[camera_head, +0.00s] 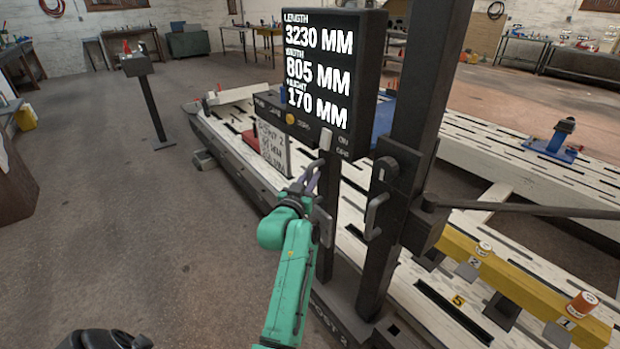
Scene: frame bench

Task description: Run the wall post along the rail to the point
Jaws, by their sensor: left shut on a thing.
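The wall post (421,90) is a tall dark upright at the centre right, its foot marked "POST 2" (334,325) on the bench's near side. A second grey handle (374,216) is on the thicker post. A rail and the target point cannot be told apart clearly.
The display (335,60) reads 3230, 805 and 170 mm. A card (272,149) hangs below it. The slotted white bench (390,270) runs behind. The left floor is mostly clear.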

